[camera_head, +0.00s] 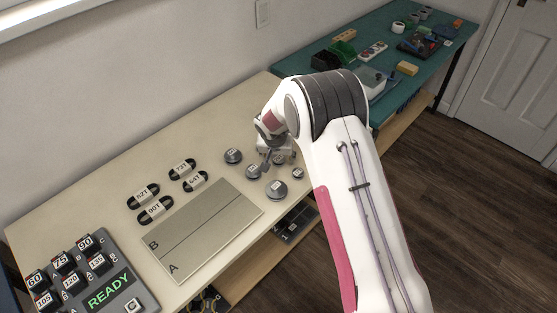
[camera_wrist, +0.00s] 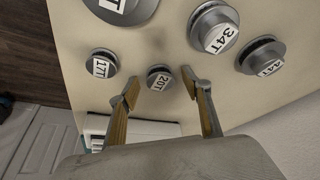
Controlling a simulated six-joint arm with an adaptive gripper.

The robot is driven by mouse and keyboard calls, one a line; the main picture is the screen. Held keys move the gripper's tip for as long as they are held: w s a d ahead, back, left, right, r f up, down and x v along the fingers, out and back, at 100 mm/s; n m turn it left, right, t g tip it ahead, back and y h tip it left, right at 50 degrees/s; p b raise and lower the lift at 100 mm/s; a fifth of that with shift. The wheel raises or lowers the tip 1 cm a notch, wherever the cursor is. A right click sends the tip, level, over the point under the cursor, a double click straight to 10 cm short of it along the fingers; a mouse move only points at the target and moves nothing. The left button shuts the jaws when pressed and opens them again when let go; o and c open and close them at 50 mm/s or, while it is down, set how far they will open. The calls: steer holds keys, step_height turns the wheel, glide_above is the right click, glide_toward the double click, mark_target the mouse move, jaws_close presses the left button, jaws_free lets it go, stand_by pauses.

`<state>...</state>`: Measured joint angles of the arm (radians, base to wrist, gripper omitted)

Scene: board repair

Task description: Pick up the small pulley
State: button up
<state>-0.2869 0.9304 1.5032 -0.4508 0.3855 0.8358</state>
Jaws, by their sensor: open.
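Several grey pulleys with white tooth-count labels lie on the cream bench top. In the wrist view, the 17T pulley (camera_wrist: 101,65) is at left and the 20T pulley (camera_wrist: 159,78) is near the middle; both look small. The 17T also shows in the head view (camera_head: 298,173). My gripper (camera_wrist: 160,76) is open and empty, its two fingertips appearing on either side of the 20T pulley. I cannot tell its height above the pulley. In the head view my gripper (camera_head: 267,162) is partly hidden by my arm, among the pulleys.
The larger 34T pulley (camera_wrist: 214,30) and 44T pulley (camera_wrist: 260,56) lie close by. The largest pulley (camera_head: 277,190) is near the bench's front edge. A grey A/B board (camera_head: 205,226), black belts (camera_head: 155,210) and a label panel (camera_head: 93,275) are further left.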

mark_target(278, 160)
steer(key=c, duration=1.1)
steer(key=shift+r, duration=0.15)
steer(key=shift+r, duration=4.9)
steer(key=shift+a, duration=0.1)
